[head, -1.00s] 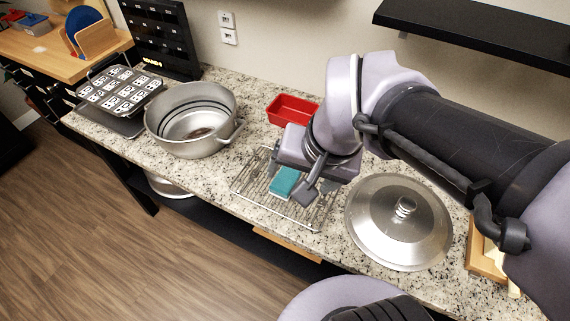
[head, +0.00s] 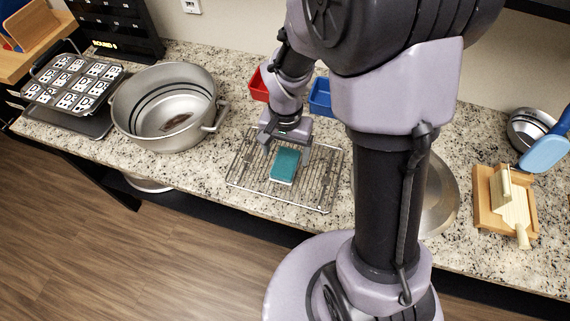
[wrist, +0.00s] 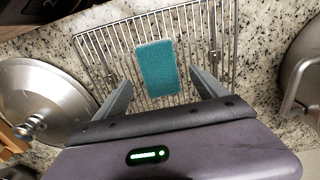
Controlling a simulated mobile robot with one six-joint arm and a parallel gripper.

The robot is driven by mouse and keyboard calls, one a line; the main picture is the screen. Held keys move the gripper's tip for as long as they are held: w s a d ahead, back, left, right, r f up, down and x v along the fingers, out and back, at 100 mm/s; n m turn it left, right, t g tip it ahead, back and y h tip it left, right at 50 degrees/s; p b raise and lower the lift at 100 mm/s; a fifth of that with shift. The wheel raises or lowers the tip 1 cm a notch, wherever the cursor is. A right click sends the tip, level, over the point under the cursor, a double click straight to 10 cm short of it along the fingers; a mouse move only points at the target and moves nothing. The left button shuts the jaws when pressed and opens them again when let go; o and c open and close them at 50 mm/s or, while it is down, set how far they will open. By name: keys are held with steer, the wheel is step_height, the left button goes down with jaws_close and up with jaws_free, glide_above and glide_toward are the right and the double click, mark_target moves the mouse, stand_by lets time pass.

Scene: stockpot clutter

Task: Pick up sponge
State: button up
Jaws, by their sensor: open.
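A teal sponge (head: 285,165) with a pale underside lies on a wire rack (head: 238,178) on the counter. In the wrist view the sponge (wrist: 158,68) lies flat on the rack (wrist: 110,60), just ahead of the fingers and roughly midway between their lines. My gripper (head: 285,150) is at the rack's back half, close behind the sponge. In the wrist view my gripper (wrist: 162,88) is open, with one finger to each side and nothing held. I cannot tell the exact height of the fingertips above the rack.
A large steel pot (head: 165,110) stands left of the rack. Its lid (head: 440,195) lies to the right, partly hidden by my arm. Red (head: 258,85) and blue (head: 321,97) bins stand behind. A wooden board (head: 490,215) is at far right.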

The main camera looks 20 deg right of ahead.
mark_target(286, 161)
step_height(286, 161, down, 5)
steer(key=shift+s+a+r+b, duration=0.1)
steer(key=shift+s+b, duration=0.05)
steer(key=shift+b, duration=0.9)
steer(key=shift+r, duration=0.2)
steer(key=c, duration=1.4)
